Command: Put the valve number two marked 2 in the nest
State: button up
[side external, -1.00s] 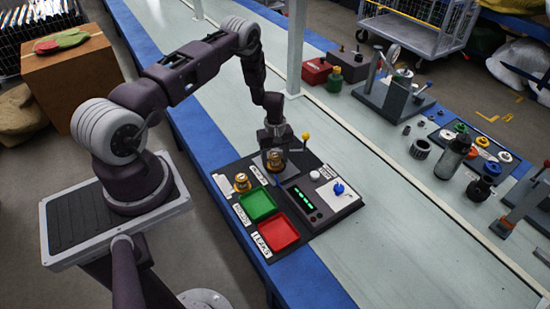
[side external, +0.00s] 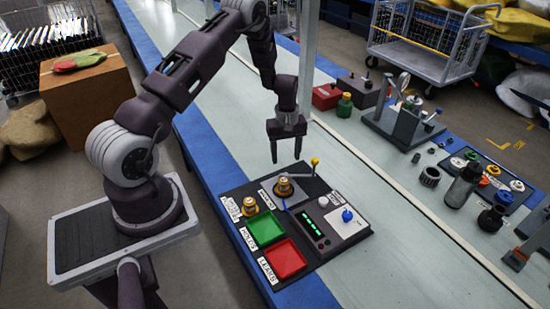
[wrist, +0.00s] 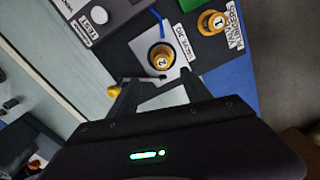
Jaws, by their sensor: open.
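The valve marked 2 (side external: 284,186) is a brass-coloured round piece standing upright in the nest (side external: 299,196), a light metal plate on the dark board. In the wrist view valve 2 (wrist: 162,59) shows its number from above, within a dark ring on the nest plate (wrist: 143,43). How deep it sits is hard to tell. My gripper (side external: 286,158) is open and empty, above and slightly behind the nest, apart from the valve. The wrist view shows its two spread fingers (wrist: 156,79) below the valve in the picture.
A valve marked 1 (wrist: 212,21) stands beside the nest. Green (side external: 263,229) and red (side external: 286,258) trays lie in front. A control box (side external: 313,226) with green lights and a yellow-knobbed lever (side external: 314,162) stand close by. Tools and parts occupy the bench's right side.

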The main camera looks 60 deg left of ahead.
jog(key=d+r+m+t, duration=0.15)
jog(key=d+r, duration=0.35)
jog(key=r, duration=0.5)
jog(key=d+r+m+t, duration=0.1)
jog(key=d+r+m, duration=0.25)
jog(key=r, duration=0.75)
jog(key=s+d+r+m+t, duration=0.1)
jog(key=s+d+r+m, duration=0.3)
jog(key=s+d+r, duration=0.5)
jog(key=s+d+r+m+t, duration=0.1)
jog(key=s+d+r+m, duration=0.1)
jog(key=s, duration=0.6)
jog(key=s+d+r+m+t, duration=0.1)
jog(key=s+r+m, duration=0.1)
jog(key=s, duration=0.7)
jog(key=shift+d+r+m, duration=0.35)
jog(key=shift+d+m, duration=0.05)
jog(key=shift+m, duration=0.5)
